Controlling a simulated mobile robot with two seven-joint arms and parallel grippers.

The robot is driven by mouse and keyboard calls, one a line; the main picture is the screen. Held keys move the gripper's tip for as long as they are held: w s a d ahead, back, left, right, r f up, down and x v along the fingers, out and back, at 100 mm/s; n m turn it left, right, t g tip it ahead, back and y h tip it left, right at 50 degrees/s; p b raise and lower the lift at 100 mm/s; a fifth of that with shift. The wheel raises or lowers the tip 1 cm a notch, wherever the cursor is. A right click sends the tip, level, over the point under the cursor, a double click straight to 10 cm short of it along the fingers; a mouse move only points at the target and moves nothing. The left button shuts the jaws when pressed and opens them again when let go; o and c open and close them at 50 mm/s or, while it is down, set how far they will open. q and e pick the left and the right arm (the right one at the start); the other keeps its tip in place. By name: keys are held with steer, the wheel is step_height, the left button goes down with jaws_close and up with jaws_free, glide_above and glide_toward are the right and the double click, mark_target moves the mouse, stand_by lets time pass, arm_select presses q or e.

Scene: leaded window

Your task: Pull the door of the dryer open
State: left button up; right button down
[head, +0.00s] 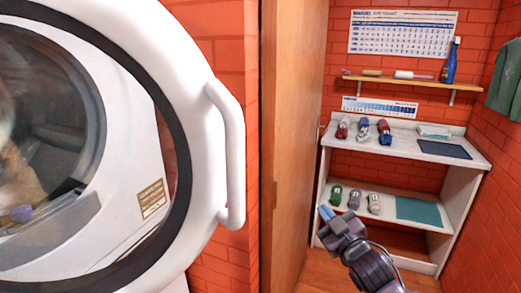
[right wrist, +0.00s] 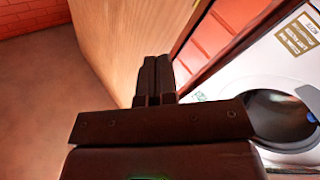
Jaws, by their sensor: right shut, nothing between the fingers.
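The dryer door (head: 185,65) is a large white ring with a dark inner seal, close at the left of the head view. It stands swung out from the dryer, whose white front (head: 135,160) with a brown label shows through the ring. The white bar handle (head: 236,150) is on the door's right edge, and nothing holds it. My right gripper (head: 326,212) is shut and empty, to the right of the handle and apart from it. Its closed fingers show in the right wrist view (right wrist: 155,75), with the dryer front (right wrist: 285,60) at right. My left gripper is not in view.
A wall shelf (head: 400,78) holds a blue bottle (head: 452,62). Red brick walls surround the area. Bare floor shows in the right wrist view (right wrist: 50,110).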

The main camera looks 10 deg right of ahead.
step_height(320, 180, up, 20)
steer(key=w+a+n+t+y+b, duration=0.2)
steer(key=w+n+t+y, duration=0.1)
steer(key=n+y, duration=0.75)
steer(key=s+a+r+n+g+y+b, duration=0.1)
steer(key=s+a+r+n+g+y, duration=0.15)
steer(key=r+n+g+y, duration=0.6)
steer(key=s+a+r+n+g+y, duration=0.1)
steer(key=s+r+n+g+y, duration=0.25)
steer(key=n, duration=1.05)
steer(key=s+a+r+n+g+b, duration=0.1)
steer(key=s+r+n+g, duration=0.15)
steer(key=n+g, duration=0.6)
steer(key=s+a+r+n+g, duration=0.15)
steer(key=s+n+g, duration=0.3)
steer(key=n, duration=0.65)
steer(key=s+a+f+n+g+h, duration=0.3)
steer(key=f+n+h, duration=0.5)
steer(key=n, duration=0.7)
steer(key=s+a+p, duration=0.3)
steer(key=s+a, duration=0.4)
steer(key=a, duration=0.2)
steer(key=shift+s+a+r, duration=0.3)
steer(key=shift+s+r, duration=0.05)
